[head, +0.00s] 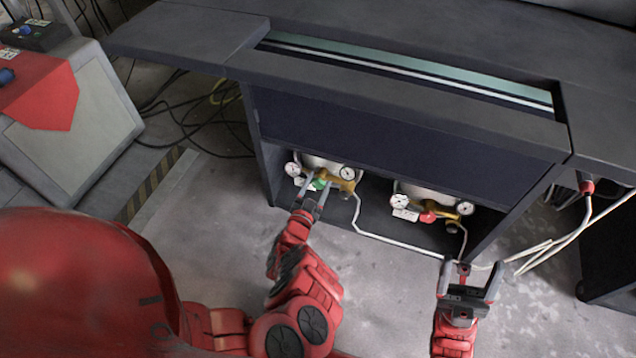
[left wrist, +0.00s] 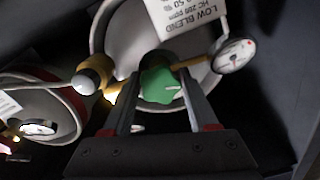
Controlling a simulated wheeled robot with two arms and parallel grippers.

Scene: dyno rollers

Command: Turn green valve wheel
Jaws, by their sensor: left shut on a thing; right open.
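The green valve wheel (head: 320,184) sits on a brass regulator (head: 343,183) on the left gas cylinder, inside the open shelf under the dark bench. In the left wrist view the green wheel (left wrist: 159,85) lies between the fingertips, in front of the pale cylinder top. My left gripper (head: 318,186) is shut on the green wheel, one finger on each side of it. Its fingers hide part of the regulator in the head view. My right gripper (head: 470,268) is open and empty, in front of the shelf at the lower right.
A second cylinder with a red valve wheel (head: 427,216) and gauges stands to the right in the same shelf. A white hose (head: 400,241) runs along the shelf front. White cables (head: 560,240) hang at the right. The floor in front is clear.

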